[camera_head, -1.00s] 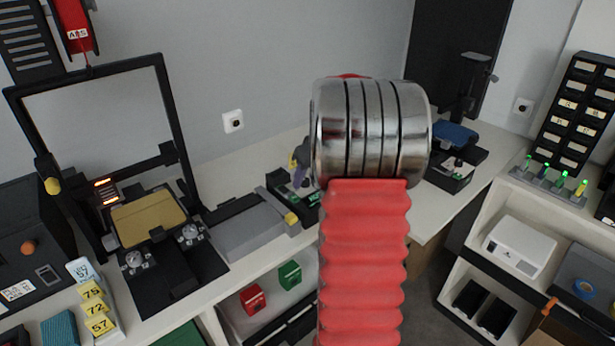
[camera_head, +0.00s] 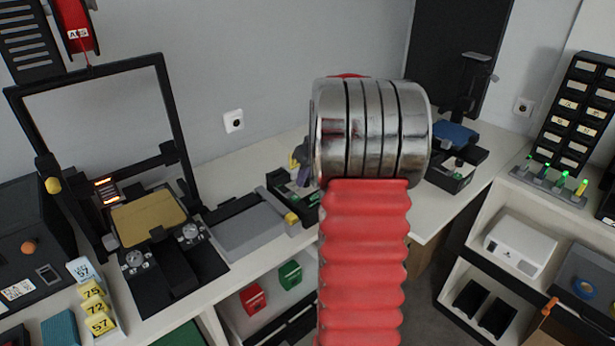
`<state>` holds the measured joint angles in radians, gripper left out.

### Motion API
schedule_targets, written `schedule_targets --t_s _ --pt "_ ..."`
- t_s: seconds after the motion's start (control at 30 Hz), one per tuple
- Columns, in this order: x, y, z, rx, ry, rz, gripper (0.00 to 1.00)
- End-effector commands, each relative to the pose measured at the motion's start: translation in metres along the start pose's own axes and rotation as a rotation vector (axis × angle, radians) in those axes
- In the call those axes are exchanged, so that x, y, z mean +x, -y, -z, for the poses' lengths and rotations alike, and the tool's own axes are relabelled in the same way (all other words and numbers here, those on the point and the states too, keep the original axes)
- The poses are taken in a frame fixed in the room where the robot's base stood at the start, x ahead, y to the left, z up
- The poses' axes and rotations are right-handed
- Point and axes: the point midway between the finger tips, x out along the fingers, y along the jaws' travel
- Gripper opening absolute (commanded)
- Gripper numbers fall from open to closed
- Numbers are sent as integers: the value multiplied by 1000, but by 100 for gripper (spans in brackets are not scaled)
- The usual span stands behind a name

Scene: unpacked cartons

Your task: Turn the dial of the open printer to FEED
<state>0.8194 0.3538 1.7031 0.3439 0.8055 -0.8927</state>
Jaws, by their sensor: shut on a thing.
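The open-frame printer (camera_head: 176,110) stands on the bench at the left, with a gold bed (camera_head: 148,218) inside its black frame. Two round silver dials sit on its black base: a left dial (camera_head: 134,260) and a right dial (camera_head: 190,231). Their markings are too small to read, so I cannot tell where either one points or which bears FEED. My red ribbed arm with its metal rings fills the middle of the view. My gripper does not show; the arm may hide it. Nothing of mine is seen touching either dial.
A dark boxed machine with an orange knob (camera_head: 29,247) stands left of the printer. Yellow number tags (camera_head: 94,307) stand at the front edge. A grey slab (camera_head: 240,233) and a black tray (camera_head: 282,192) lie to the right. A red spool (camera_head: 75,25) hangs above.

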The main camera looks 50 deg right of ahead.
Motion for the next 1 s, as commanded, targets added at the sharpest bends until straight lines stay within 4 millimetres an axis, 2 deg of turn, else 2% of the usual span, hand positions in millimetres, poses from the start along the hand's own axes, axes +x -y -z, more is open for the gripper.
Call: schedule_targets --t_s 0.37,1.0 --pt "0 1 0 129 -1 -56 0" --pt "0 4 1 506 0 -212 0"
